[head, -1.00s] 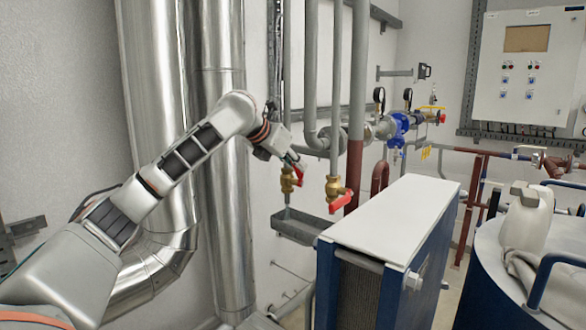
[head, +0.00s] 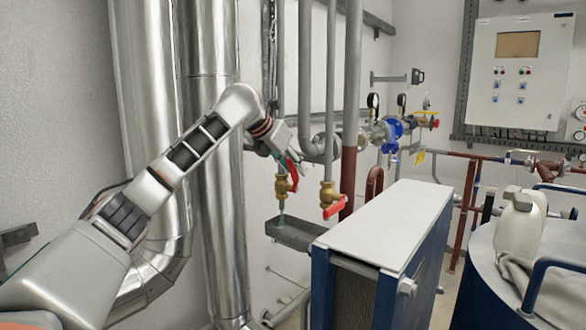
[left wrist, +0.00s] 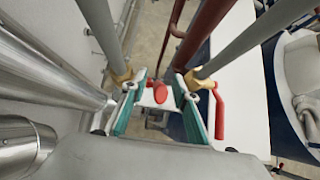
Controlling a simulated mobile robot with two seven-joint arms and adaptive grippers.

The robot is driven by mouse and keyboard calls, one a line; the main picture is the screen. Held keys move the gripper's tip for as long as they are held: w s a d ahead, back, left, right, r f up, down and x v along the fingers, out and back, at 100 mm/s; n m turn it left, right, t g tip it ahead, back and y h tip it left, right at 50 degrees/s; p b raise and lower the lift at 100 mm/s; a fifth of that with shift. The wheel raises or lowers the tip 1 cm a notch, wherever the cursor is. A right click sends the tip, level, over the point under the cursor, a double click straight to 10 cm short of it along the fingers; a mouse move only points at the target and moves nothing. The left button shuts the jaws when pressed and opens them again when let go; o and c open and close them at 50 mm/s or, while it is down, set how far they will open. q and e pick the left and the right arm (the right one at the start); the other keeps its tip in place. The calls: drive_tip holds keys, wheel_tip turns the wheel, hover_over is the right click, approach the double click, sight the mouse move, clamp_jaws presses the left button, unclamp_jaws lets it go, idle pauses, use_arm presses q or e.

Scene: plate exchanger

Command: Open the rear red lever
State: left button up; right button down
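The rear red lever (head: 293,175) sits on the farther, left brass valve (head: 282,187) and hangs down at a slant. My left gripper (head: 298,163) is right at its upper part. In the left wrist view, my left gripper (left wrist: 156,86) is open, and the rear red lever (left wrist: 160,93) shows in the gap between its teal-padded fingers. I cannot tell whether a finger touches it. The nearer red lever (head: 335,207) is on the right brass valve (head: 328,190); in the left wrist view it (left wrist: 219,115) is outside the right finger. My right gripper is not in view.
Vertical grey pipes (head: 330,90) rise from the valves. A grey drip tray (head: 290,233) is below them. A plate exchanger with a white top (head: 385,225) stands close on the right. Shiny thick ducts (head: 210,150) are behind my left arm.

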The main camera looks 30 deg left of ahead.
use_arm(q)
drive_tip(key=shift+f, duration=0.15)
drive_tip(key=shift+s, duration=0.1)
drive_tip(key=v, duration=1.2)
